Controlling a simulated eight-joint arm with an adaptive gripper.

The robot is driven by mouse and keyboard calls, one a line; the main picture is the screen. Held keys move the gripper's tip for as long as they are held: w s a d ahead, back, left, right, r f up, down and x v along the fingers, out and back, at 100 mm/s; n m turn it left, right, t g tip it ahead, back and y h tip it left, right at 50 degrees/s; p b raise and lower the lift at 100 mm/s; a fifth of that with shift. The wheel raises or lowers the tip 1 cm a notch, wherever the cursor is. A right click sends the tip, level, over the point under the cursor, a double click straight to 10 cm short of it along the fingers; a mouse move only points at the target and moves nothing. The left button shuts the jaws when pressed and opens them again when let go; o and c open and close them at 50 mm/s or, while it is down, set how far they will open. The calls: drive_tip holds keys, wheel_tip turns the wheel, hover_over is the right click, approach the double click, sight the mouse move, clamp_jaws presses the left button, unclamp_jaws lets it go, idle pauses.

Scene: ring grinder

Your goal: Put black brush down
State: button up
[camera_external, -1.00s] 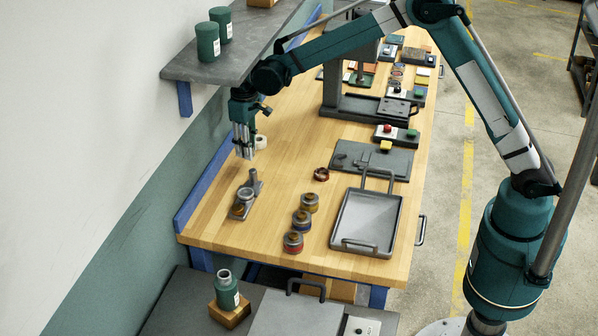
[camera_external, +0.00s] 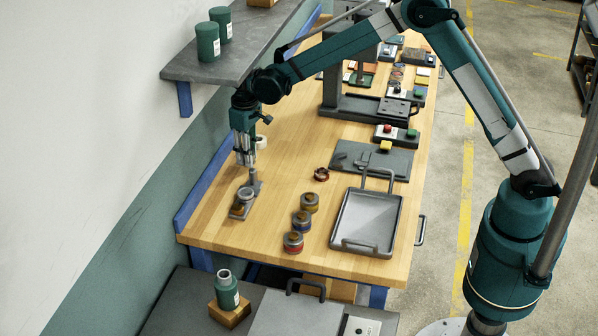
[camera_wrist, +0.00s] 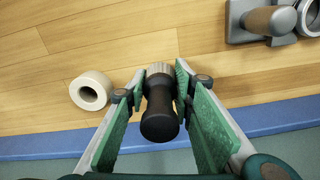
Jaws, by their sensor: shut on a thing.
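The black brush (camera_wrist: 160,112) is between the green pads of my gripper (camera_wrist: 159,86) in the wrist view. Its black handle points toward the camera, and its light grey end points toward the wooden table. My gripper is shut on it. In the external view my gripper (camera_external: 246,163) hangs low over the table's left side, just behind the small grey stand (camera_external: 243,208). The brush is hard to make out there, and I cannot tell whether its lower end touches the table.
A white roll (camera_wrist: 90,90) lies left of the brush in the wrist view. The grey stand (camera_wrist: 238,22) is at its upper right. Several small jars (camera_external: 302,221) and a grey tray (camera_external: 366,222) stand farther right on the table. A blue edge strip (camera_external: 200,198) runs along the wall.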

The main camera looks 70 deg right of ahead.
drive_tip(key=shift+f, duration=0.15)
drive_tip(key=o, duration=1)
drive_tip(key=shift+r+p, duration=0.3)
drive_tip(key=shift+r, duration=1.9)
